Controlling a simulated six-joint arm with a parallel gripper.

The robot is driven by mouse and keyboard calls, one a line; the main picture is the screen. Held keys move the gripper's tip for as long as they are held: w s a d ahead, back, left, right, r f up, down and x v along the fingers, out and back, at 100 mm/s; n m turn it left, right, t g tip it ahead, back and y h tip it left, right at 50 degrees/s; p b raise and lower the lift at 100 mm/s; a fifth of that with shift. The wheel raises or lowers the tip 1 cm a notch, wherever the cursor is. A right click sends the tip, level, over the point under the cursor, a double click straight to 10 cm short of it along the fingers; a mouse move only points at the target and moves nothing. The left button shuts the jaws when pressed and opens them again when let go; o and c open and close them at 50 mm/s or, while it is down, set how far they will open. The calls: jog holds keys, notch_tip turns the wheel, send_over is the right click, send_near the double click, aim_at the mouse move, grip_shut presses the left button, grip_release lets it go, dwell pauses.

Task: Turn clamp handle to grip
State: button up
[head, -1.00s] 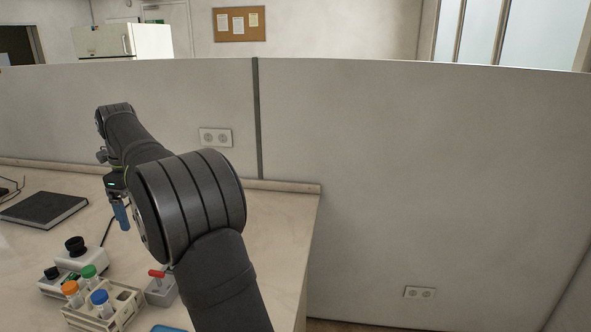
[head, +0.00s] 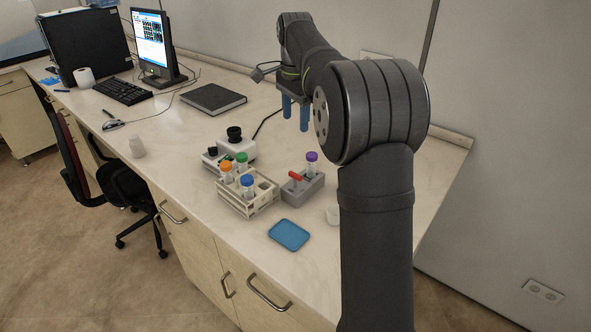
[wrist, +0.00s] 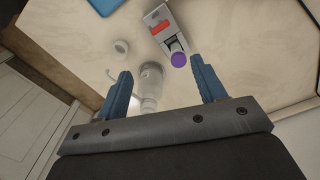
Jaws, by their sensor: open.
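The grey clamp block (head: 303,190) stands on the bench, with its red handle (head: 296,176) on top. A tube with a purple cap (head: 312,158) stands upright in the block. In the wrist view the clamp block (wrist: 157,17), red handle (wrist: 160,28) and purple cap (wrist: 178,60) show near the top middle. My gripper (head: 295,122) has blue fingers pointing down and is above the bench, behind and apart from the clamp. In the wrist view my gripper (wrist: 160,67) is open, with its fingers wide apart and nothing held.
A rack (head: 248,202) with orange-, green- and blue-capped tubes stands left of the clamp. A white device with a black knob (head: 235,145) is behind it. A blue tray (head: 289,235) lies in front. A clear bottle (wrist: 150,82) and a small white cup (wrist: 121,46) are near the clamp.

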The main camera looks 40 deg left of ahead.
aim_at(295, 174)
notch_tip(295, 174, down, 18)
jog(key=n, duration=0.3)
jog(key=shift+r+n, duration=0.15)
jog(key=shift+n, duration=0.15)
jog(key=c, duration=1)
